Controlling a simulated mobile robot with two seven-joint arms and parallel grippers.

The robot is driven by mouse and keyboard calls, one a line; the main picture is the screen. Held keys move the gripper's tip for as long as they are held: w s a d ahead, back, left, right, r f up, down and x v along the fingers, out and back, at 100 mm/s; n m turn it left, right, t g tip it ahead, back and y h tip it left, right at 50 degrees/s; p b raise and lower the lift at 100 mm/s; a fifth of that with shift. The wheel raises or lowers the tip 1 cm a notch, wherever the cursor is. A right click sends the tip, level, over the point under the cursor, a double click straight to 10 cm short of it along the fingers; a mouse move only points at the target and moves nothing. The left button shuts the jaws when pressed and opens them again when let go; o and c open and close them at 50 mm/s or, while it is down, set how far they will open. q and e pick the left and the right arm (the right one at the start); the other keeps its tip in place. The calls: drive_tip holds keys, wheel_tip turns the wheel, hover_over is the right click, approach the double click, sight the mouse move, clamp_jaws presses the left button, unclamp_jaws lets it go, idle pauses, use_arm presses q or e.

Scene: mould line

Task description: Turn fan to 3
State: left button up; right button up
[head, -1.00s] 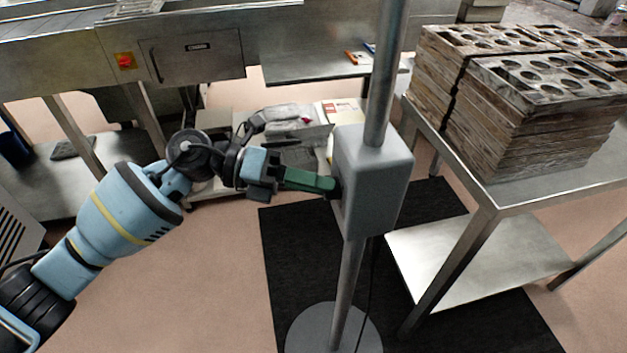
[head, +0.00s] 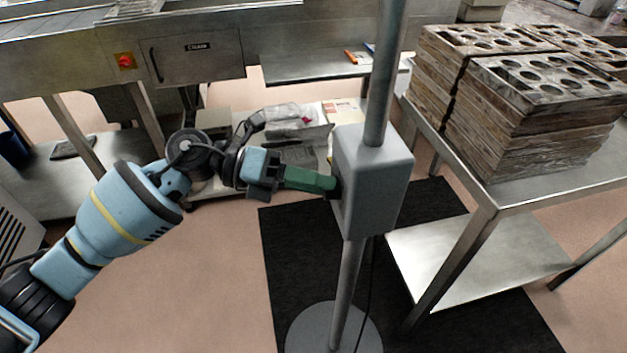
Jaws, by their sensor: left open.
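The fan's grey control box (head: 375,185) sits on a metal pole (head: 348,285) with a round base. A small dark part, which seems to be the knob (head: 336,188), shows on the box's left face, mostly hidden by my fingers. My left gripper (head: 334,184) has green fingers that reach to this left face, at the knob. The fingers overlap in this view, so the gap between them and any contact with the knob are hidden. The knob's setting and any numbers cannot be read. My right gripper is not in view.
A steel table (head: 510,195) with stacked wooden moulds (head: 535,125) stands close on the right. A black mat (head: 290,270) lies under the pole. A steel machine (head: 195,55) with a red switch (head: 125,61) runs along the back. A low shelf holds papers behind my gripper.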

use_arm(q)
drive_tip(key=b+v, duration=0.1)
drive_tip(key=v, duration=0.6)
drive_tip(key=shift+a, duration=0.4)
drive_tip(key=shift+r, duration=0.1)
